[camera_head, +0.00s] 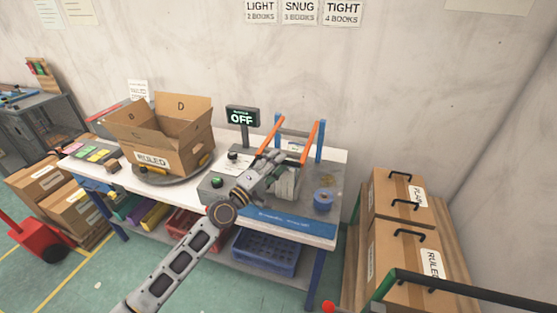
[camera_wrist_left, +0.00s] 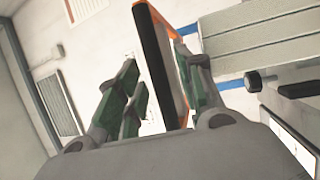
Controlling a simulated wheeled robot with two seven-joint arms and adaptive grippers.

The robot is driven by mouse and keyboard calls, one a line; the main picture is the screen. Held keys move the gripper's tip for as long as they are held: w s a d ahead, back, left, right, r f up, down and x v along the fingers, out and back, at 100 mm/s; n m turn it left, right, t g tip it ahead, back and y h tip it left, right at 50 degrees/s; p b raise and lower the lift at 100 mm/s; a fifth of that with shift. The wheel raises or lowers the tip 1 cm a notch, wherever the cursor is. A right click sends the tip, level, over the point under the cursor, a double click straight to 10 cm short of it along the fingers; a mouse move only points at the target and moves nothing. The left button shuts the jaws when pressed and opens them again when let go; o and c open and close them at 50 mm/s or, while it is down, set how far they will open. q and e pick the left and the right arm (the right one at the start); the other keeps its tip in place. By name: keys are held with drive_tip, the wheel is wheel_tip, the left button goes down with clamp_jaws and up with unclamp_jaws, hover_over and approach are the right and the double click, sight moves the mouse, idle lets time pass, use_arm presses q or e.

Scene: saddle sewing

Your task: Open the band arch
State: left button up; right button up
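The band arch (camera_head: 319,143) stands at the back right of the workbench, with blue posts and two orange bars (camera_head: 311,141) slanting down toward the front. My left gripper (camera_head: 277,161) reaches in at the front of the arch, close to the lower end of its left orange bar. In the left wrist view an orange-edged bar with a dark side (camera_wrist_left: 158,62) passes between the green-padded fingers of my left gripper (camera_wrist_left: 165,88). The fingers stand apart, with a gap at the left one; contact at the right one is unclear. My right gripper is out of view.
Pale stacked books (camera_head: 287,186) lie under the arch, partly hidden by my gripper. A blue roll (camera_head: 323,200) stands to their right. An open carton (camera_head: 183,152) sits on a round turntable at left. A display (camera_head: 242,117) reads OFF. Boxes (camera_head: 415,260) stand right of the bench.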

use_arm(q)
drive_tip(key=shift+w+d+r, duration=0.15)
drive_tip(key=shift+w+d, duration=0.3)
clamp_jaws()
drive_tip(key=shift+r, duration=0.1)
